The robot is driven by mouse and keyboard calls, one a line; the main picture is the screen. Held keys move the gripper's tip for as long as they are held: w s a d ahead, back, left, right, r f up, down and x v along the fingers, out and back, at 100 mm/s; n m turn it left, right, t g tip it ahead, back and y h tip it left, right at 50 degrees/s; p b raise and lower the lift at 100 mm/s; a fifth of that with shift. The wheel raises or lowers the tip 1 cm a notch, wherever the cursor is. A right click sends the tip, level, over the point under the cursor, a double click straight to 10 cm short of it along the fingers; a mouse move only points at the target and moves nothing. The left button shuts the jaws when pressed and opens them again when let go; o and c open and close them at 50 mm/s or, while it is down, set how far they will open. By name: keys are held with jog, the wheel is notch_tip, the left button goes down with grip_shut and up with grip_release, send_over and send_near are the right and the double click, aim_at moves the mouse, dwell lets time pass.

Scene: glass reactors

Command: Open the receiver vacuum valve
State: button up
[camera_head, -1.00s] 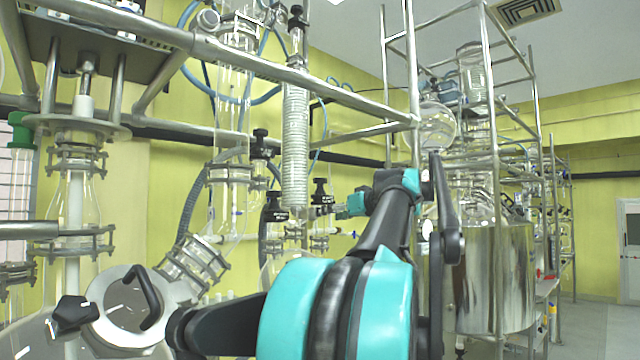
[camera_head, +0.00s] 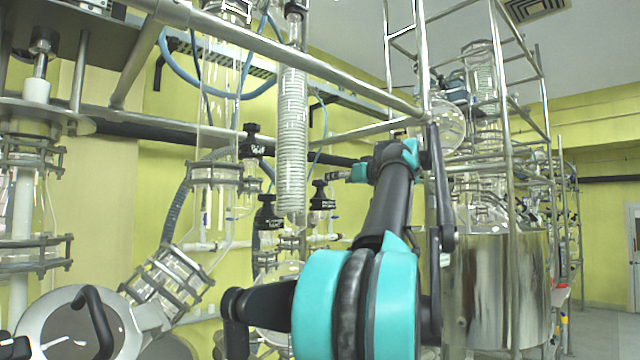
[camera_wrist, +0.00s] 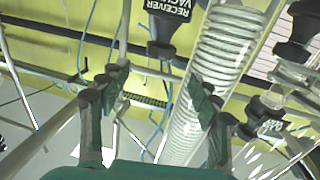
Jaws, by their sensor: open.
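The receiver vacuum valve (camera_wrist: 167,22) is a black knob with a white-lettered "RECEIVER VACUUM" label. It is at the top of the wrist view, beyond my fingertips and above the space between them. My gripper (camera_wrist: 157,100) has its two fingers wide apart with nothing between them. In the head view my gripper (camera_head: 346,176) is at the end of my extended arm, near a black valve knob (camera_head: 318,196). I cannot tell which knob in the head view is the receiver vacuum valve, as the labels are too small to read.
A coiled glass condenser (camera_head: 291,130) hangs close to the gripper and also shows in the wrist view (camera_wrist: 220,50). More black knobs (camera_head: 267,213) stand to its left. A steel rail (camera_head: 290,62) crosses above. A steel vessel (camera_head: 495,285) stands at the right.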

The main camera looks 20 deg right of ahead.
aim_at(320, 181)
jog(key=w, duration=0.3)
jog(key=w+a, duration=0.1)
jog(key=w, duration=0.3)
jog(key=w+a, duration=0.1)
jog(key=w, duration=0.3)
jog(key=shift+a, duration=0.1)
jog(key=c, duration=1.2)
jog(key=shift+y, duration=0.3)
jog(key=n+g+y, duration=0.1)
jog(key=n+y, duration=0.2)
jog(key=shift+y, duration=0.4)
jog(key=shift+n+g+y, duration=1.8)
jog(key=shift+y, duration=0.6)
jog(key=shift+n+g+y, duration=0.7)
jog(key=shift+g, duration=0.1)
